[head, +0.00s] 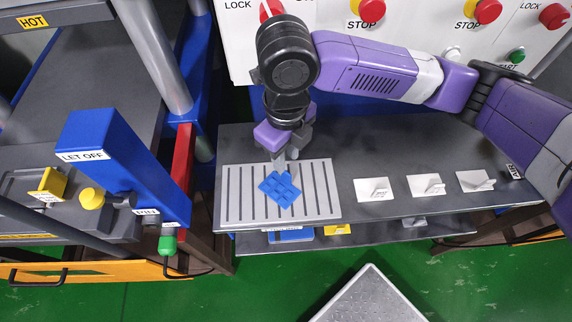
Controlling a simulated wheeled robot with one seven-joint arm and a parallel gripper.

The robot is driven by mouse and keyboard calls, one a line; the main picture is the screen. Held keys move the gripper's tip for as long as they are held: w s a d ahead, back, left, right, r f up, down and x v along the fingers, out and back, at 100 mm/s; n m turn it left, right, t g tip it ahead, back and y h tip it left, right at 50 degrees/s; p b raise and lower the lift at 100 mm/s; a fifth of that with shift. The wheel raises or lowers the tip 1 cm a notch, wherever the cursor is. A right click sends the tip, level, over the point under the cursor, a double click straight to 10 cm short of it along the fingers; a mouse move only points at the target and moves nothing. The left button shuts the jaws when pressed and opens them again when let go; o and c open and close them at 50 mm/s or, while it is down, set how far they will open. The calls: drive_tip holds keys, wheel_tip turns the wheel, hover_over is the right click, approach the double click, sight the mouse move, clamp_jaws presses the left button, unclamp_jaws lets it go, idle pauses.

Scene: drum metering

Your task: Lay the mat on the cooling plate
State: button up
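The cooling plate (240,205) is a grey slab with dark slots at the left end of the dark table. The mat (279,190) is small and blue with a raised grid; it is over the right half of the plate, turned askew to the slots. My gripper (285,163) points down from above with its fingertips at the mat's far edge, and it appears shut on the mat there. The exact grip is partly hidden by the fingers. I cannot tell whether the mat touches the plate or hangs just above it.
White pieces with upright tabs (374,190) stand in a row right of the plate. A blue press part marked LET OFF (120,165) and a red upright (183,160) rise at the left. A lower shelf holds blue (290,236) and yellow (338,230) items. A control panel with stop buttons is behind.

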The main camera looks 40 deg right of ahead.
wheel_tip(320, 180, up, 5)
drive_tip(key=shift+r, duration=0.1)
idle(0.7)
